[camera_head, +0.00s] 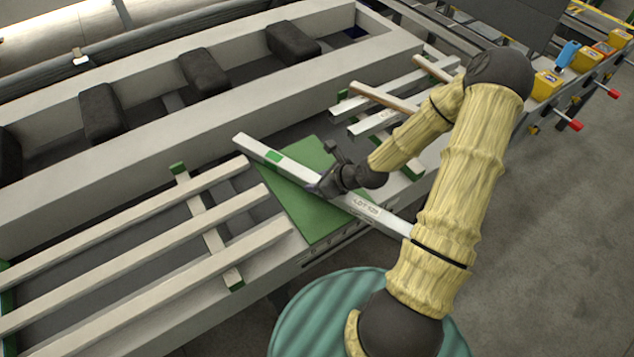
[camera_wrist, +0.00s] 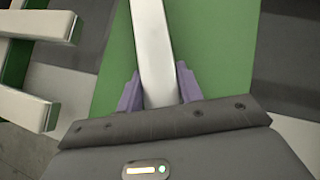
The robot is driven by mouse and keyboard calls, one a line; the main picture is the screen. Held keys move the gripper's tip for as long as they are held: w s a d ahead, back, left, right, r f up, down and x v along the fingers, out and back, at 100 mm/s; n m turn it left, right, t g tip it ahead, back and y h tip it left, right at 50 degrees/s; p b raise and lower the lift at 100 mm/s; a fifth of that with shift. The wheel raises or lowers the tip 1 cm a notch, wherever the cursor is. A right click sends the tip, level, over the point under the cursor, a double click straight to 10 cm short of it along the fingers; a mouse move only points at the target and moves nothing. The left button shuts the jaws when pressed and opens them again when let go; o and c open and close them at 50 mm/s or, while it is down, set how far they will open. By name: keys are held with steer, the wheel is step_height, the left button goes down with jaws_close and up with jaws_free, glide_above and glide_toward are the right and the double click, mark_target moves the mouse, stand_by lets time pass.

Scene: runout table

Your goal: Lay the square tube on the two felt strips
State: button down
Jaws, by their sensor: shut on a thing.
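The square tube (camera_head: 300,174) is long and pale, with a green mark towards its far end and a printed label (camera_head: 366,206) towards its near end. My gripper (camera_head: 322,186) is shut on it near its middle. The tube slants across a green panel (camera_head: 310,222); I cannot tell whether it touches it. In the wrist view the tube (camera_wrist: 153,50) runs between the purple fingers (camera_wrist: 160,92). A green-ended strip (camera_head: 235,279) crosses under several pale bars at left. More green (camera_head: 412,172) shows at right, partly behind my arm. I cannot tell which are the felt strips.
Pale bars (camera_head: 140,254) lie at left, and brown-topped bars (camera_head: 385,98) at right. A grey frame with dark blocks (camera_head: 202,72) stands behind. Yellow boxes (camera_head: 546,86) and red-tipped parts line the far right. Open floor (camera_head: 560,230) is at right.

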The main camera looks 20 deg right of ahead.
mark_target(314, 177)
step_height(314, 177, up, 10)
steer(key=shift+f+p, duration=0.1)
steer(key=shift+p, duration=0.6)
steer(key=shift+w+a, duration=0.1)
steer(key=shift+w, duration=0.05)
steer(key=shift+w+a+m+h+p, duration=0.3)
steer(key=shift+w+m, duration=0.1)
steer(key=shift+w, duration=0.05)
steer(key=w+m, duration=0.1)
steer(key=w+a+f+m+t+h+p, duration=0.1)
steer(key=shift+w+f+h, duration=0.25)
steer(key=shift+w+h, duration=0.05)
steer(key=f+m+h, duration=0.1)
steer(key=f+m+h+p, duration=0.1)
steer(key=w+d+f+m+t+p, duration=0.1)
steer(key=f+m, duration=0.1)
steer(key=shift+f+h, duration=0.1)
steer(key=shift+h, duration=0.3)
steer(key=shift+s+d+f+m+h, duration=0.2)
steer(key=shift+d+f+m+h, duration=0.25)
steer(key=shift+f+m, duration=0.2)
